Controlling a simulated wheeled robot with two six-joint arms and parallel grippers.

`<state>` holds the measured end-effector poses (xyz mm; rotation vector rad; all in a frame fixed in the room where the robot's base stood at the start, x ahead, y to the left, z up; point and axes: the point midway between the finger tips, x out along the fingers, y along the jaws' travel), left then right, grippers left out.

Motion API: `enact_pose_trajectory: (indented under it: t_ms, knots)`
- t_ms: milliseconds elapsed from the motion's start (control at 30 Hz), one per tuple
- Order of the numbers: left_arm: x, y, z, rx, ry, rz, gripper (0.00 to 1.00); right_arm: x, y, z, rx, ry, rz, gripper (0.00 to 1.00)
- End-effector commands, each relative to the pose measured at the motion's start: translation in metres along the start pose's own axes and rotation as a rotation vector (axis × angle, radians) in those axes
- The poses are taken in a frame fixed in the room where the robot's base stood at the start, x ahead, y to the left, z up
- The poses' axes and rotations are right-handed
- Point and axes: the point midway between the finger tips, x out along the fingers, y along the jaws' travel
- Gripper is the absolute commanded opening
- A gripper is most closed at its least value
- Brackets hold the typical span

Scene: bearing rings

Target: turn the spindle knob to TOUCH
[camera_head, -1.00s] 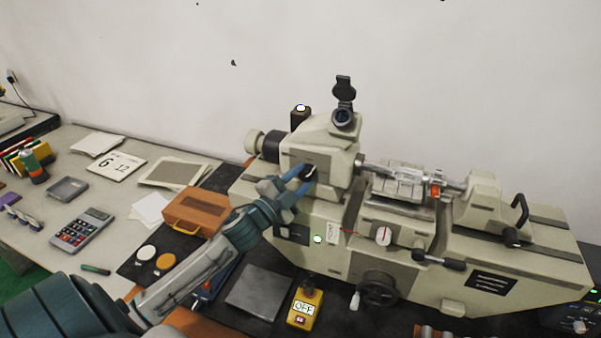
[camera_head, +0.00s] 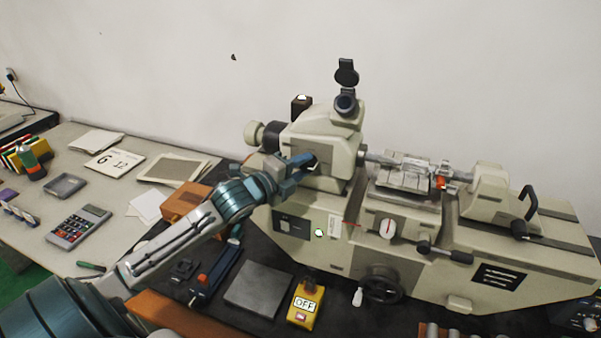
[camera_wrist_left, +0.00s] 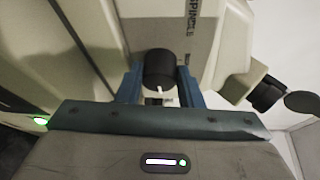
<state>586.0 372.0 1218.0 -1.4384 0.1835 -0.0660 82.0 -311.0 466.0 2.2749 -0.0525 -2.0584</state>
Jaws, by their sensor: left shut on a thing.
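The spindle knob (camera_wrist_left: 159,68) is a black round knob with a white pointer mark, below a grey plate lettered SPINDLE (camera_wrist_left: 174,25) in the left wrist view. My left gripper (camera_wrist_left: 160,80) has a blue finger on each side of the knob and is shut on it. In the head view my left gripper (camera_head: 303,164) meets the front of the cream machine's headstock (camera_head: 330,150), and its fingers mostly cover the knob. The TOUCH marking cannot be made out.
The machine bed (camera_head: 500,245) stretches to the right, with a handwheel (camera_head: 383,283) and a red-marked dial (camera_head: 387,229) in front. A yellow OFF box (camera_head: 305,306) and a grey plate (camera_head: 258,289) lie before it.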

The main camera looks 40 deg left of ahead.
Motion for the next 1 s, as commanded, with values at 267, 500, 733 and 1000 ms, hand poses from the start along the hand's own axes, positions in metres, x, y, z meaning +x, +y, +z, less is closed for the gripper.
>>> enact_pose_trajectory:
  t_ms: [267, 500, 733, 1000]
  knots:
    - [0.0001, 0.0016, -0.0001, 0.053, -0.003, 0.029, 0.10, 0.0046, -0.0004, 0.0003, 0.000, 0.000, 0.000, 0.00]
    - [0.0000, 0.0014, -0.0001, 0.060, -0.003, 0.032, 0.10, 0.0047, -0.0004, 0.0003, 0.000, 0.000, 0.000, 0.00]
    - [0.0000, 0.0015, -0.0001, 0.059, -0.003, 0.031, 0.41, 0.0047, -0.0004, 0.0003, 0.000, 0.000, 0.000, 0.00]
    - [0.0001, 0.0004, 0.0000, 0.060, -0.003, 0.029, 0.55, 0.0045, -0.0005, 0.0003, 0.000, 0.000, 0.000, 0.00]
